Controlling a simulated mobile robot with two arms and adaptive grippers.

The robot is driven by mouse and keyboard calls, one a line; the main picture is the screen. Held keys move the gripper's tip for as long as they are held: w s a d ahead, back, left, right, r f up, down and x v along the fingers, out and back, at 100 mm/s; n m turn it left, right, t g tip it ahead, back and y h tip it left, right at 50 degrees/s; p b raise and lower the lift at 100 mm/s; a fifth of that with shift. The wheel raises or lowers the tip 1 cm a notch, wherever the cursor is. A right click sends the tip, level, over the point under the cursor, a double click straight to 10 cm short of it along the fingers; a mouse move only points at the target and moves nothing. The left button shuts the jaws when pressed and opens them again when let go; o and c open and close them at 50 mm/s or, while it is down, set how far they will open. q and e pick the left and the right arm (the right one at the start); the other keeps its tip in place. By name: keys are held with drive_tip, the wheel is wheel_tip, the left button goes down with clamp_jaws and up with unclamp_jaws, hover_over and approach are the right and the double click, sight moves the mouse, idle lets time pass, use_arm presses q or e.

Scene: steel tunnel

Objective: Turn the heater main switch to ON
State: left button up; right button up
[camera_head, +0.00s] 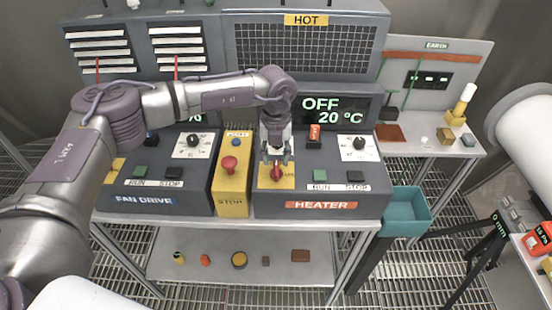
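The heater panel (330,190) stands on the bench, with an orange HEATER label at its front. Its main switch, a red rotary handle (276,173) on a yellow plate, sits at the panel's left end. My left gripper (276,160) points down over this switch, fingers spread to either side of the red handle. I cannot tell whether they touch it, and the gripper partly hides the switch and its markings. The heater display (325,110) reads OFF and 20 °C. My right gripper is not in view.
Left of the switch is a yellow box with a red stop button (229,164); beyond it is the fan drive panel (150,198). A teal bin (405,213) hangs at right.

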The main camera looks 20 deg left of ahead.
sight(276, 167)
use_arm(q)
drive_tip(key=shift+f+p, duration=0.5)
drive_tip(key=shift+f, duration=1.4)
clamp_jaws()
